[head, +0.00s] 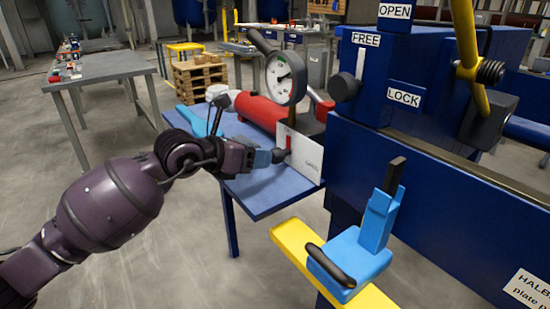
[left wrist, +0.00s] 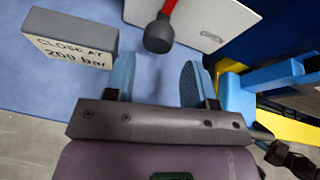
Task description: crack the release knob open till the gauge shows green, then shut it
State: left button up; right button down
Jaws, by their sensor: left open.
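The black release knob (left wrist: 158,36) with its red stem (left wrist: 170,8) shows in the left wrist view, just beyond my fingers and roughly between their tips. In the head view the knob (head: 280,156) is beside the white plate, partly hidden by my gripper. My left gripper (head: 266,158) has light blue fingers; in the left wrist view (left wrist: 157,72) they stand apart and empty, and I cannot tell whether either touches the knob. The round gauge (head: 286,77) has a white face; its needle reading is too small to tell.
A grey block (left wrist: 68,42) reading "CLOSE AT 200 bar" lies on the blue table (head: 262,192). A red cylinder (head: 258,110) is behind. The blue press (head: 440,180) is at right, with a light blue block (head: 352,252) on a yellow bar (head: 292,238) in front.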

aim_at(275, 156)
pick_arm(q)
jog(key=x, duration=0.2)
jog(key=b+x, duration=0.1)
jog(key=x, duration=0.2)
jog(key=shift+w+f, duration=0.1)
jog(key=shift+f, duration=0.25)
jog(key=shift+w+d+b, duration=0.35)
jog(key=shift+d+b, duration=0.05)
jog(key=shift+d, duration=0.05)
pick_arm(e)
jog(key=shift+w+a+r+n+t, duration=0.1)
jog(key=shift+w+a+n+t, duration=0.1)
jog(key=shift+w, duration=0.2)
jog(key=shift+w+a+n+t, duration=0.1)
jog(key=shift+w+t, duration=0.1)
jog(key=shift+w, duration=0.15)
pick_arm(q)
jog(key=shift+r, duration=0.1)
